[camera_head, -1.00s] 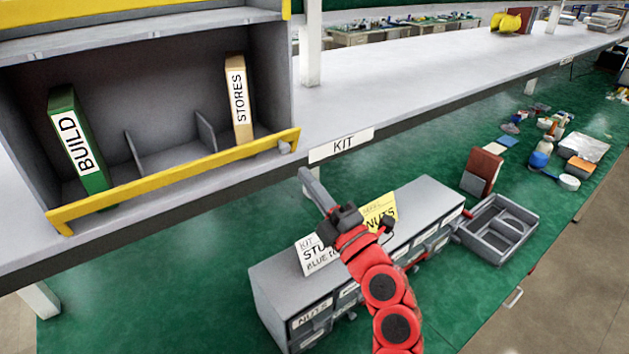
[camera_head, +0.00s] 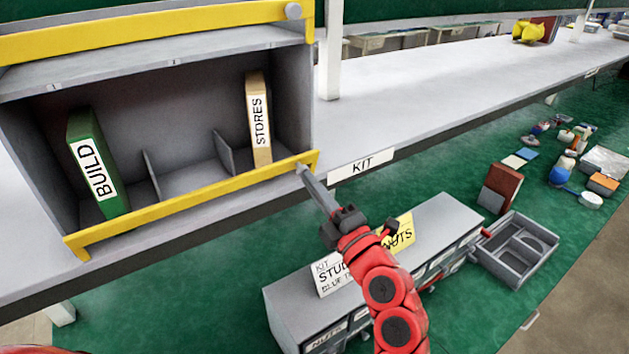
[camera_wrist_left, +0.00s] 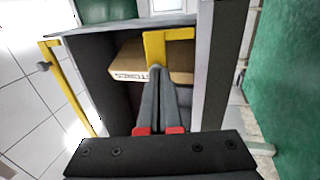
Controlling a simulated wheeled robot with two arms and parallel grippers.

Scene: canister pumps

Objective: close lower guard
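The lower guard (camera_head: 190,203) is a yellow bar across the bottom front of the grey shelf box. Its right end meets my left gripper (camera_head: 302,170). In the left wrist view the end of the lower guard (camera_wrist_left: 178,34) shows as a yellow bracket just beyond the fingertips of the left gripper (camera_wrist_left: 157,70). The fingers lie close together and look shut. The tips overlap the grey knob area, so I cannot tell whether they touch or hold the knob. My right gripper is out of view.
An upper yellow guard (camera_head: 150,38) with a grey knob (camera_head: 293,11) crosses the box above. A green BUILD binder (camera_head: 97,170) and a tan STORES box (camera_head: 259,117) stand inside. Below are a grey drawer unit (camera_head: 430,222) with signs and a grey tray (camera_head: 515,250).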

